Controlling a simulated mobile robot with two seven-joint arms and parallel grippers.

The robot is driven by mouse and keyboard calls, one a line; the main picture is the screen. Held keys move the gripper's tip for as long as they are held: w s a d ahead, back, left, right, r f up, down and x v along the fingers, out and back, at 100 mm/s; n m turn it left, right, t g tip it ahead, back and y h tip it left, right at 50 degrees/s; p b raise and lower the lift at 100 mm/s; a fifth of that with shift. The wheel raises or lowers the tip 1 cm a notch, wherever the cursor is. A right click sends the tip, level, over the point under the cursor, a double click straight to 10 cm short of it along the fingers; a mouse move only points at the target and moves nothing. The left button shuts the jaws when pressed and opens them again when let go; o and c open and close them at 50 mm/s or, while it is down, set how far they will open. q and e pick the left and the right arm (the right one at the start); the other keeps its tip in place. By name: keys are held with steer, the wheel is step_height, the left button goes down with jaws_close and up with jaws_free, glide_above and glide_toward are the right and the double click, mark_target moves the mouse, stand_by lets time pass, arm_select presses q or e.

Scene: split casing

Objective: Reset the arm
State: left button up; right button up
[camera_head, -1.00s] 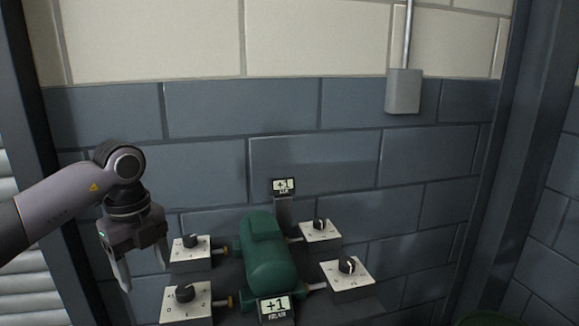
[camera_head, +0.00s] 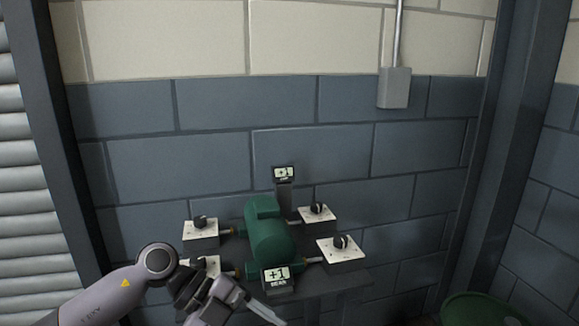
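My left arm comes in from the lower left. Its gripper (camera_head: 262,308) is low in the view, in front of the table's near left side, with its fingers pointing right and down. I cannot tell from this angle how far apart the fingers are; nothing shows between them. A green casing (camera_head: 268,235) lies on the dark table (camera_head: 340,283), just beyond the gripper. My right gripper is not in view.
Two small displays (camera_head: 284,175) (camera_head: 277,275) read "+1". A green drum (camera_head: 482,310) stands at lower right.

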arm_select(q)
steer(key=s+d+r+n+t+h, duration=0.2)
steer(key=s+d+h, duration=0.1)
steer(key=d+h, duration=0.3)
steer(key=w+a+f+n+t+y+p, duration=0.1)
steer(key=a+f+n+t+y, duration=0.4)
steer(key=n+t, duration=0.45)
steer(key=w+a+f+n+t+y, duration=0.1)
steer(key=a+f+n+t+y, duration=0.15)
steer(key=a+n+t, duration=0.5)
steer(key=s+a+f+n+g+y, duration=0.3)
steer(key=s+a+f+n, duration=0.1)
steer(key=s+f, duration=0.3)
steer(key=s+a+f+n+g+y, duration=0.3)
steer(key=s+f, duration=0.4)
steer(key=f, duration=0.3)
steer(key=shift+s+a+f+n+y, duration=0.2)
steer(key=shift+a+n+y, duration=0.45)
steer(key=shift+a+n, duration=0.25)
